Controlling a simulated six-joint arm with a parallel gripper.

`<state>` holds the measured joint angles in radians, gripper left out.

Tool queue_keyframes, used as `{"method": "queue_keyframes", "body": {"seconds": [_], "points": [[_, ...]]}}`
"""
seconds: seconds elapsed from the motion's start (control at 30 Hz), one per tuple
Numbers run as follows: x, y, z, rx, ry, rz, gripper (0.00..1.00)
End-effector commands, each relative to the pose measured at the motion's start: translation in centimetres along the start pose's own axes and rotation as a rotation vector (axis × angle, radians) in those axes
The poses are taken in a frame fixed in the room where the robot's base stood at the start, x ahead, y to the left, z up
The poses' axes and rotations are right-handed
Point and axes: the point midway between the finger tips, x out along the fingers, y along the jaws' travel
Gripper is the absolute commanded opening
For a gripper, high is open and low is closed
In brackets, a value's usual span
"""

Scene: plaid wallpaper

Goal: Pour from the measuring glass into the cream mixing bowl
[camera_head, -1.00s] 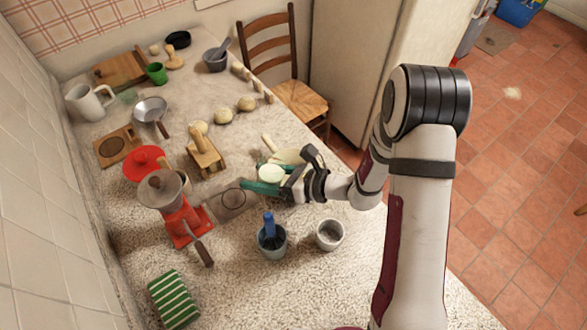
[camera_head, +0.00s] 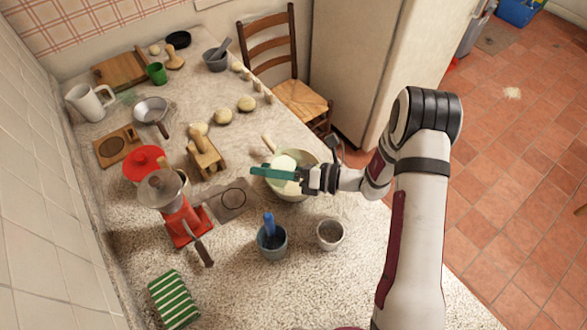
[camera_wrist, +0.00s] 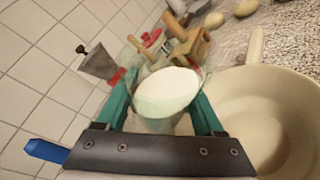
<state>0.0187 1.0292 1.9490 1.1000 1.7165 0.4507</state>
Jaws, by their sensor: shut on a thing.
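The measuring glass (camera_wrist: 166,95) is between the green fingers of my gripper (camera_wrist: 162,110), which is shut on it. White contents fill the glass close to its rim in the wrist view. In the head view the glass (camera_head: 283,163) is held over the cream mixing bowl (camera_head: 313,160), toward its left side, and hides part of it. The glass looks roughly upright, perhaps a little tilted. The bowl also shows at the right of the wrist view (camera_wrist: 265,110), with its handle pointing away. The part of its inside that I see looks empty.
A blue-grey cup with a blue-handled tool (camera_head: 272,242) and a small grey cup (camera_head: 330,235) stand in front of the bowl. A red grinder (camera_head: 182,220), a wooden press (camera_head: 205,155) and a grey mat (camera_head: 232,201) lie to the left. Dough balls (camera_head: 222,117) sit behind.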

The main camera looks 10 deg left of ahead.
Motion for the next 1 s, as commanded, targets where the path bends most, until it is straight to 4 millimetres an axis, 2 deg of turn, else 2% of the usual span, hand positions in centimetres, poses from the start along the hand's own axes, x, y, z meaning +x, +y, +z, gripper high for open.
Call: {"method": "queue_keyframes", "body": {"seconds": [1.0], "points": [[-0.1,1.0,0.8,0.219,-0.051,0.094,0.00]]}}
